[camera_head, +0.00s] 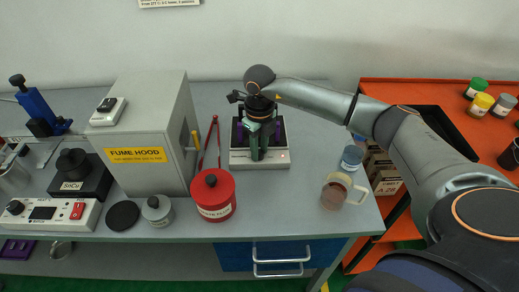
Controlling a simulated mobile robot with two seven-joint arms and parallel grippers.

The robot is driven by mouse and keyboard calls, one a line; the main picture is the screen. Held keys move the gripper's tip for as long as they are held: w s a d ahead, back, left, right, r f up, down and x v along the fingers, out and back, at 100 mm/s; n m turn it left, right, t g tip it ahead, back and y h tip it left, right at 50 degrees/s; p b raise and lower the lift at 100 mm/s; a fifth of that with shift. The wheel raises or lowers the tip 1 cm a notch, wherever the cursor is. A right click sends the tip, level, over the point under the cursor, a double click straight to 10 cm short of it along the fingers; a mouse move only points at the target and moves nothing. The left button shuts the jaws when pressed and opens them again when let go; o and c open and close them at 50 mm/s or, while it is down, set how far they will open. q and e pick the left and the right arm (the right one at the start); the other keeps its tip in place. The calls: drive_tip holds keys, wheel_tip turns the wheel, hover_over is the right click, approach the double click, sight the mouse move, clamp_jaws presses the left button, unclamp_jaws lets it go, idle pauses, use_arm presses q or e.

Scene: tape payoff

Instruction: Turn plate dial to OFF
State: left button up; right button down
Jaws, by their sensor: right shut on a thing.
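The hot plate (240,158) is a light grey box with a dark top, standing at the back middle of the bench. A small reddish light (284,156) shows on its front right. My right gripper (258,156) reaches down over the plate, its fingers at the middle of the plate's front edge. It is shut on the plate dial, which the fingers hide, so its setting cannot be read. My left gripper is not in view.
A red lidded can (213,196) and the fume hood (139,140) stand left of the plate. A glass mug (334,191) and a small blue-tinted jar (351,158) stand to its right. A control box (46,213) is at the front left. Bench space before the plate is clear.

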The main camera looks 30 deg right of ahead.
drive_tip(key=shift+r, duration=0.1)
idle(0.3)
drive_tip(key=c, duration=0.6)
unclamp_jaws()
